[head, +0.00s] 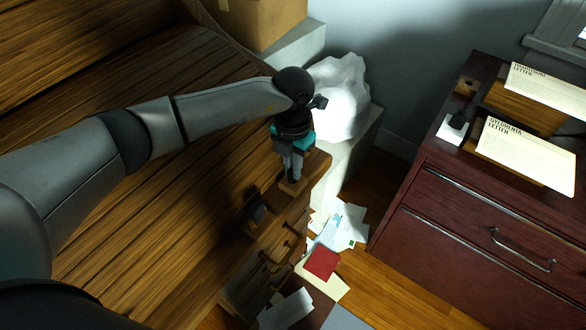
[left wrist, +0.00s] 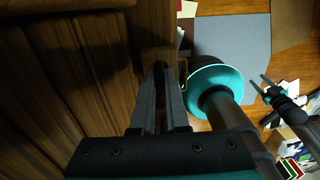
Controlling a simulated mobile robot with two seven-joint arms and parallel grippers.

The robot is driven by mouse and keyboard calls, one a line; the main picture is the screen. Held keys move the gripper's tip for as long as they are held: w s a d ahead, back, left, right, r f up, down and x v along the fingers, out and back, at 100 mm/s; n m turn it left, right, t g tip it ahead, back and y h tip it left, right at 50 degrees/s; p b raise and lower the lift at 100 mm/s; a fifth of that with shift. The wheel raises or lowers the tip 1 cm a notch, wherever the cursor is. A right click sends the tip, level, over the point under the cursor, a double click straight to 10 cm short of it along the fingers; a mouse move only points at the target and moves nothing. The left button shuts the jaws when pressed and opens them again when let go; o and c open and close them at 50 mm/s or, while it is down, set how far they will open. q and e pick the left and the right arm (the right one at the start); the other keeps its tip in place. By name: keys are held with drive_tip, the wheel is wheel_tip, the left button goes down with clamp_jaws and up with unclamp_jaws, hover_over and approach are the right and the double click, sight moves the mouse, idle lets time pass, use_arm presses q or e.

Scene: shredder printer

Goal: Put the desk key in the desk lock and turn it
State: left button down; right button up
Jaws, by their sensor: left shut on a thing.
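My left gripper (head: 291,178) points down at the right edge of the wooden desk (head: 140,195). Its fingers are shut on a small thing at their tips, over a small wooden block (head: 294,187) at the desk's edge. In the left wrist view the fingertips (left wrist: 160,68) meet at a dark spot by this block. I take the held thing for the desk key, but it is too hidden to make out. I cannot make out the desk lock or whether the key is in it. My right gripper (left wrist: 259,80) shows small in the left wrist view, its fingers apart.
A dark item (head: 257,211) on a small ledge and drawer handles (head: 292,232) stick out from the desk's side. Papers and a red folder (head: 321,262) lie below. A dark red cabinet (head: 440,235) stands at right; floor shows between. A white bag (head: 340,95) is behind the gripper.

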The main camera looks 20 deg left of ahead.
use_arm(q)
wheel_tip(320, 180, up, 19)
drive_tip(key=p, duration=0.3)
use_arm(e)
drive_tip(key=shift+g, duration=0.3)
drive_tip(key=s+a+r, duration=0.2)
drive_tip(key=r, duration=0.1)
drive_tip(key=shift+s+a, duration=0.1)
drive_tip(key=shift+s, duration=0.25)
use_arm(q)
drive_tip(key=c, duration=1.5)
unclamp_jaws()
clamp_jaws()
use_arm(e)
drive_tip(key=shift+w+d, duration=0.1)
drive_tip(key=shift+d, duration=0.15)
